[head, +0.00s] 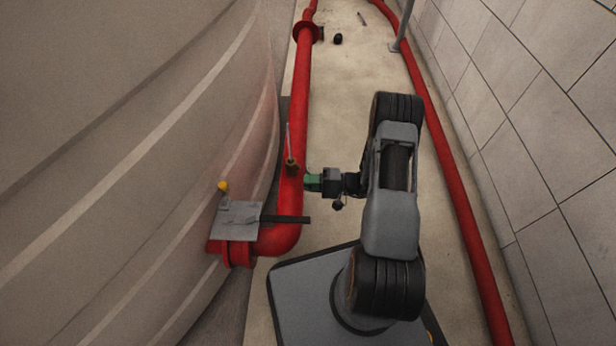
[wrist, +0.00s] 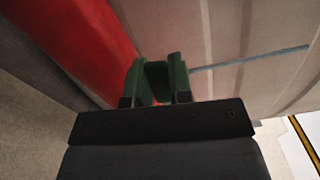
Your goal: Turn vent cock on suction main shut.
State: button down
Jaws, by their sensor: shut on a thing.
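The suction main is the red pipe (head: 303,90) running up the picture beside the big tank; it also shows as a red band in the wrist view (wrist: 75,40). The vent cock (head: 291,168) is a small brass-brown fitting on this pipe. Its thin grey lever (head: 289,138) points up the picture, roughly along the pipe. In the wrist view the lever (wrist: 250,58) runs right from the green fingers. My gripper (head: 308,182) reaches the cock from the right; its fingers (wrist: 156,82) are shut at the cock's lever end. The exact contact is hidden.
The tank wall (head: 130,150) fills the left. A grey plate (head: 238,220) and yellow knob (head: 223,186) sit near the pipe's lower elbow. Another red pipe (head: 450,180) runs along the tiled wall (head: 560,120). A small black object (head: 338,39) lies on the far floor.

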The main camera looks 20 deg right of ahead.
jog(key=shift+w+d+f+n+b, duration=0.15)
jog(key=shift+f+n+b, duration=0.25)
jog(key=shift+n, duration=0.3)
jog(key=c, duration=1.3)
grip_release()
jog(key=shift+o, duration=1.4)
jog(key=p+v, duration=0.3)
jog(key=v, duration=1)
jog(key=shift+s+d, duration=0.25)
